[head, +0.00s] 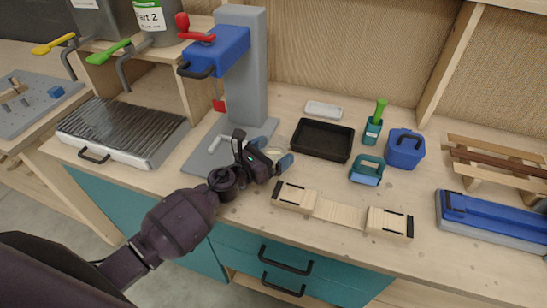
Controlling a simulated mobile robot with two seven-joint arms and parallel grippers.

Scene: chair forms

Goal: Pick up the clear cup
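The clear cup (274,152) is a small see-through round shape with a pale rim, low near the front of the grey press stand. My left gripper (272,154) reaches it from the left. Its two blue-tipped fingers are spread apart, with the cup between them. Whether the fingers touch the cup is too small to tell. The cup's lower part is partly hidden by the gripper. My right gripper is not in view.
A grey stand (246,85) with a blue head (222,48) rises behind the gripper. A black tray (322,139), a teal holder (367,170) and a blue container (404,149) stand to the right. A wooden form (340,211) lies near the front edge.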

